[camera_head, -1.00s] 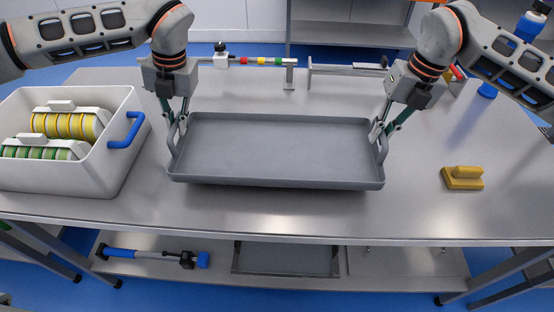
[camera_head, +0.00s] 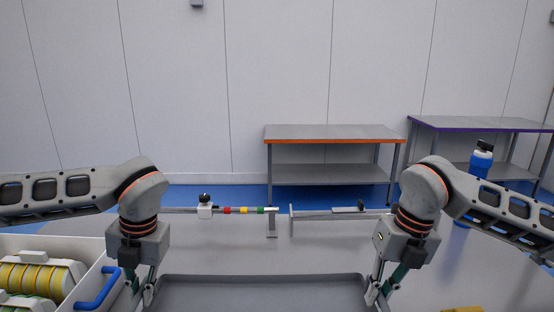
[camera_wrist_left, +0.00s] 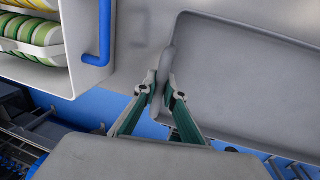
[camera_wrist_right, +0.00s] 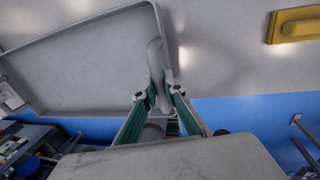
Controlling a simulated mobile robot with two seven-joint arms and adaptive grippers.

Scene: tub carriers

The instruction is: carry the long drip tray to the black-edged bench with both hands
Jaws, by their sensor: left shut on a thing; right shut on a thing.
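The long grey drip tray (camera_head: 262,290) shows at the bottom of the head view, its near part cut off by the frame. My left gripper (camera_head: 143,296) is shut on the handle at the tray's left end; the left wrist view shows its fingers (camera_wrist_left: 160,92) on both sides of that handle. My right gripper (camera_head: 378,292) is shut on the handle at the right end, as the right wrist view (camera_wrist_right: 160,88) shows. The tray looks empty and level; whether it touches the tabletop is hard to tell. No black-edged bench is in view.
A white tub (camera_head: 92,262) with a blue handle stands close left of the tray. A rail with coloured bands (camera_head: 245,210) lies behind it. An orange-edged bench (camera_head: 330,140) and a purple-edged bench (camera_head: 480,124) stand beyond. A yellow block (camera_wrist_right: 296,25) lies right.

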